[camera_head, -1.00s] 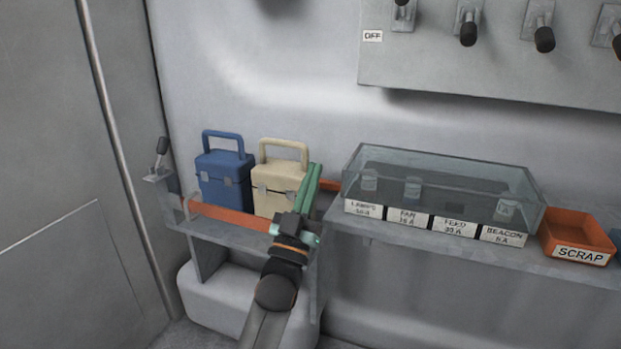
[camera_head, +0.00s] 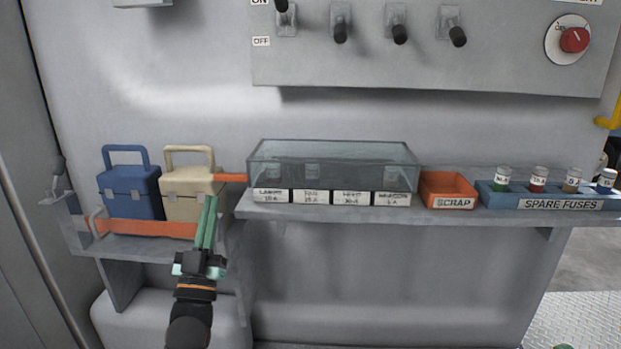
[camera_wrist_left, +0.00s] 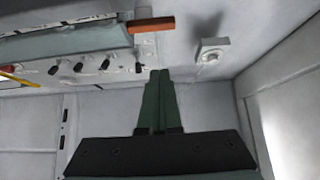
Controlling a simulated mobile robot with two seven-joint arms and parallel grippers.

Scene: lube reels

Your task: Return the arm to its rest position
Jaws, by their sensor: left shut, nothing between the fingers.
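My left gripper (camera_head: 207,222) is in front of the low shelf in the head view, its green fingers pointing up and together. It is shut and empty, and it also shows in the left wrist view (camera_wrist_left: 159,100). In the head view its fingertips overlap the lower right part of the cream box (camera_head: 187,208). I cannot tell whether they touch it. My right gripper is not in view.
A blue box (camera_head: 130,192) stands left of the cream one, behind an orange bar (camera_head: 150,228). To the right are a clear fuse cover (camera_head: 335,163), an orange scrap tray (camera_head: 449,202) and a spare fuse rack (camera_head: 490,200). A switch panel (camera_head: 480,60) hangs above.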

